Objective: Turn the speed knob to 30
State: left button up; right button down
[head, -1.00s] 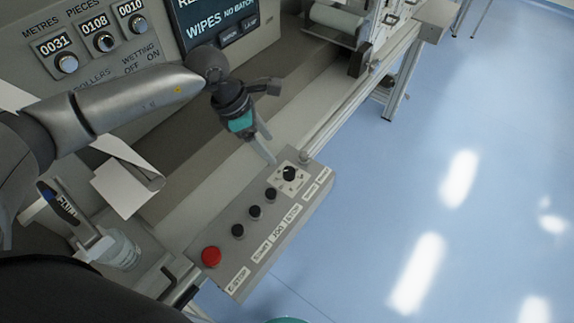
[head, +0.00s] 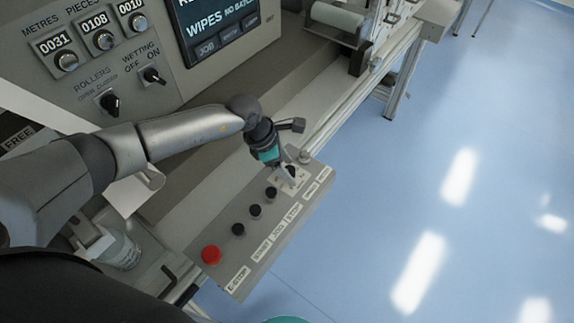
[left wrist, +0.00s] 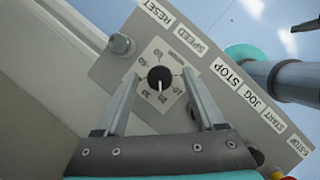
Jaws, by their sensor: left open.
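The speed knob (left wrist: 160,79) is a round black knob on a white dial with numbers around it. Its white mark points down in the left wrist view, close to the 20. In the head view the knob (head: 291,171) is partly covered by my left gripper (head: 287,176). My left gripper (left wrist: 160,76) is open, with one finger on each side of the knob. I see gaps between fingers and knob in the left wrist view; whether they touch is not clear. Only a teal part of my right arm shows at the head view's bottom edge; its fingers do not show.
The knob sits at the far end of a grey control box (head: 236,272) with several black buttons and a red stop button (head: 211,255). A panel with counters, switches and a screen (head: 218,30) is behind. Open floor lies right.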

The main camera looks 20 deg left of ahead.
pick_arm(q)
grip_shut()
dwell(0.4)
jog(key=shift+w+f+m+b, duration=0.15)
jog(key=shift+m+b, duration=0.35)
jog(key=shift+b, duration=0.4)
jog(key=m+g+b, duration=0.1)
jog(key=m+b, duration=0.2)
jog(key=b, duration=0.1)
jog(key=m+g+b, duration=0.1)
jog(key=m+b, duration=0.2)
jog(key=b, duration=0.2)
jog(key=shift+w+g+h, duration=0.1)
jog(key=shift+g+h, duration=0.2)
jog(key=shift+m+g+b, duration=0.4)
jog(key=shift+m+b, duration=0.6)
jog(key=shift+b, duration=0.35)
jog(key=shift+r, duration=0.2)
grip_release()
